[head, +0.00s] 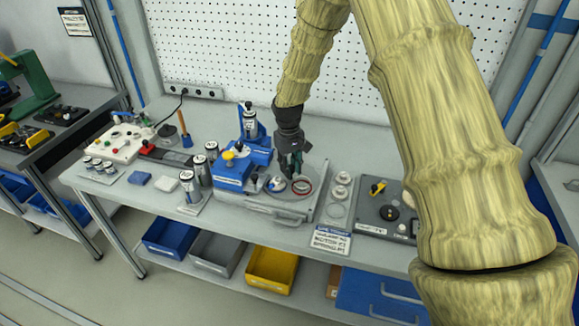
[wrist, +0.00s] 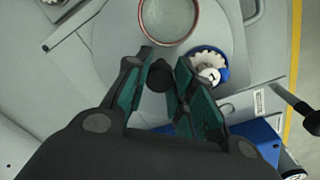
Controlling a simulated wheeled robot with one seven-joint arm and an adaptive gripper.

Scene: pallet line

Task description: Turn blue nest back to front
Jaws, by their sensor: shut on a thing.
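A grey round plate (wrist: 115,45) lies under my gripper in the wrist view. The blue nest (wrist: 224,75) sits on it, right of my fingers, with a white toothed part (wrist: 205,59) in it. In the head view the blue nest (head: 277,185) is to the front left of my gripper. A red-rimmed round nest (wrist: 194,28) is at the top of the wrist view; it also shows in the head view (head: 301,187). My gripper (wrist: 160,80) points down and is shut on a black knob (wrist: 159,74) that stands up from the plate.
A blue block with a yellow knob (head: 235,170) stands close left of the plate. Several cans stand further left. Pale round parts (head: 341,185) and a grey box with a black dial (head: 389,213) are to the right.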

